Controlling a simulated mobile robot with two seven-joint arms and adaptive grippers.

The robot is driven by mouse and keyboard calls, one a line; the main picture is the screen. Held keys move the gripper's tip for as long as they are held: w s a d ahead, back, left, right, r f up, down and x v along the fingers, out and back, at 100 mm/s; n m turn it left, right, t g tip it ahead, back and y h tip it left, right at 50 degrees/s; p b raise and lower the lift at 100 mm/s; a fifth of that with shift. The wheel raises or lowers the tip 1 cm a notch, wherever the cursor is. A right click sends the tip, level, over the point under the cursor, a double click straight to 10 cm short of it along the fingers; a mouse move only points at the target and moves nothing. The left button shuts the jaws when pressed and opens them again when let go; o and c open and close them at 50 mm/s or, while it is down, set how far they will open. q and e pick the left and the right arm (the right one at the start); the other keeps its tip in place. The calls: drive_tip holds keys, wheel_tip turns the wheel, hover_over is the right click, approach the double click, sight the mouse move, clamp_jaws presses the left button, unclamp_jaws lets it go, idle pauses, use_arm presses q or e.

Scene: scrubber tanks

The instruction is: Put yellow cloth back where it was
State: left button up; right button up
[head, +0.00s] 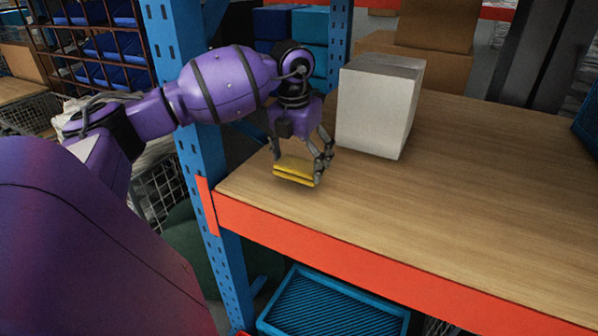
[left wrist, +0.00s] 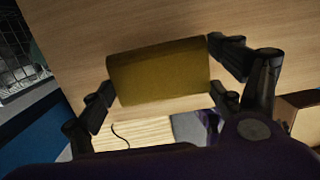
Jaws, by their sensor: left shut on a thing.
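The yellow cloth (head: 295,171) is a folded, pad-like piece at the left end of the wooden shelf. My left gripper (head: 298,165) is shut on it, with fingers at both sides. In the left wrist view the cloth (left wrist: 160,73) spans between the fingers (left wrist: 158,80) with wood behind it. It appears to be just above or on the shelf; I cannot tell whether it touches. My right gripper is in neither view.
A white box (head: 375,105) stands on the shelf (head: 470,190) just right of my left gripper. A blue upright (head: 190,100) and an orange front beam (head: 380,275) border the shelf. A blue crate (head: 335,305) sits below. The shelf's middle and right are clear.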

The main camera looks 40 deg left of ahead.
sight(299, 164)
use_arm(q)
drive_tip(key=f, duration=0.3)
drive_tip(key=shift+w+a+f, duration=0.15)
drive_tip(key=shift+w+f, duration=0.05)
drive_tip(key=shift+f, duration=0.2)
drive_tip(key=shift+f, duration=0.15)
drive_tip(key=o, duration=0.9)
